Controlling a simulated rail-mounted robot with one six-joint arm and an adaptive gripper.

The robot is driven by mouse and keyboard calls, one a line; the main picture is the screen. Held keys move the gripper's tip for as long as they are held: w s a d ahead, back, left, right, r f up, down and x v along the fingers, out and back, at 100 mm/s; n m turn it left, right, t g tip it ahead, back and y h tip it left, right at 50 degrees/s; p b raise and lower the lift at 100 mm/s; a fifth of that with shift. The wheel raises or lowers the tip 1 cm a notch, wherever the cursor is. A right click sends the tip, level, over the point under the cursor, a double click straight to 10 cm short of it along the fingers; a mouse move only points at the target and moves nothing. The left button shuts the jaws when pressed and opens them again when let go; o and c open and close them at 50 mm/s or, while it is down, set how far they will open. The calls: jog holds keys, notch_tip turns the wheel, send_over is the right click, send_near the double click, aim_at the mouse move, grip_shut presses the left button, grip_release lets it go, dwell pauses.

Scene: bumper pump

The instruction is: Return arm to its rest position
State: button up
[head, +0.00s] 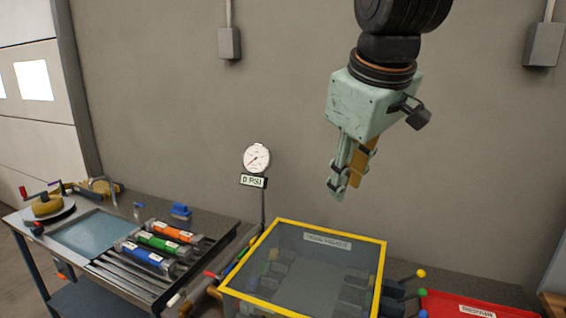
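My gripper (345,188) hangs from my arm in the upper right of the head view, pointing down. It is high in front of the grey wall, above and apart from the yellow-framed clear box. Its pale green fingers show almost edge-on, with a yellow-orange strip beside them, so I cannot tell whether they are open or shut. I see no separate object clearly held.
The yellow-framed box (378,262) stands below, with dark parts inside. A round gauge (256,158) is behind it. The left bench (215,247) carries blue (147,257), green (160,243) and orange (178,232) cylinders. A red tray (450,306) is at right.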

jog(key=s+d+f+m+b, duration=0.2)
jog(key=s+d+f+m, duration=0.2)
jog(key=s, duration=1)
jog(key=s+d+f+m+g+b, duration=0.1)
jog(key=s+d+f+m, duration=0.3)
jog(key=s+f, duration=0.4)
jog(key=s, duration=0.6)
jog(key=shift+s+f+b, duration=0.15)
jog(key=shift+s+b, duration=0.1)
jog(key=shift+b, duration=0.15)
